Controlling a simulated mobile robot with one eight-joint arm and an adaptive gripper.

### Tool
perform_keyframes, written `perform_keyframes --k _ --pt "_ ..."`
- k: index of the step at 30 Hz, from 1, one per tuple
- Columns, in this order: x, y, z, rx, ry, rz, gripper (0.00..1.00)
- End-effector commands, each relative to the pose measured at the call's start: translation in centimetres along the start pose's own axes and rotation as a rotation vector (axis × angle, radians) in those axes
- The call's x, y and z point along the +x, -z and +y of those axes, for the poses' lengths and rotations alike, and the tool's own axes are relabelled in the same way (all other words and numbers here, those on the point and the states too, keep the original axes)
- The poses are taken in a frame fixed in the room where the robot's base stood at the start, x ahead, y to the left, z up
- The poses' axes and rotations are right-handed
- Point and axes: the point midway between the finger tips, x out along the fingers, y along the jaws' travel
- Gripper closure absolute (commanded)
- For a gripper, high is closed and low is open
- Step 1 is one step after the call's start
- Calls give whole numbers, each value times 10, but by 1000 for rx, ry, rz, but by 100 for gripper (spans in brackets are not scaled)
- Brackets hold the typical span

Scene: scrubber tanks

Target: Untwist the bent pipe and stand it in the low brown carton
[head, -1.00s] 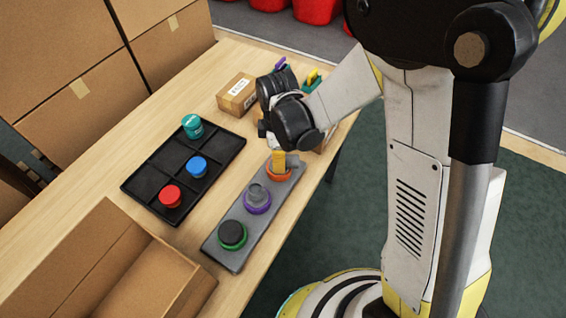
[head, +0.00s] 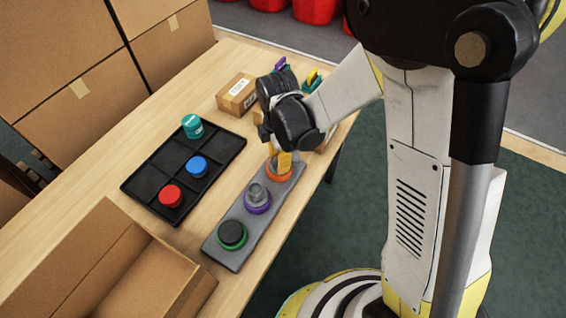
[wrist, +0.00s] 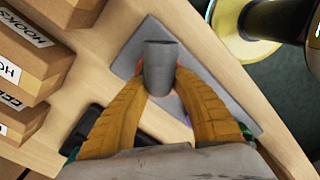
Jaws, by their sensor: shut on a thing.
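The grey pipe (wrist: 160,66) shows in the wrist view between my two yellow fingers, at the orange-ringed seat of the grey plate. My gripper (head: 279,160) is shut on it; in the wrist view my gripper (wrist: 160,84) has a fingertip on each side. The orange ring (head: 279,173) sits at the far end of the grey plate (head: 226,255). My fingers and wrist hide the pipe in the head view, so I cannot tell whether it is free of the ring. An open brown carton (head: 152,272) stands at the lower left.
The plate also has a grey fitting (head: 257,194) in a purple ring and a black cap (head: 232,233) in a green ring. A black tray (head: 140,185) holds teal, blue and red lidded items. Small labelled boxes (head: 237,94) stand behind my gripper.

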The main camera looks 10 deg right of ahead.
Motion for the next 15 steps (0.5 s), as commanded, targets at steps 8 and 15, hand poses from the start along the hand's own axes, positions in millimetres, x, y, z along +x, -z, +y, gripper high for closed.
perform_keyframes --k 8,15 --pt "-1 -2 2 -66 -4 -3 100" --pt "-1 -1 1 -75 -3 -3 100"
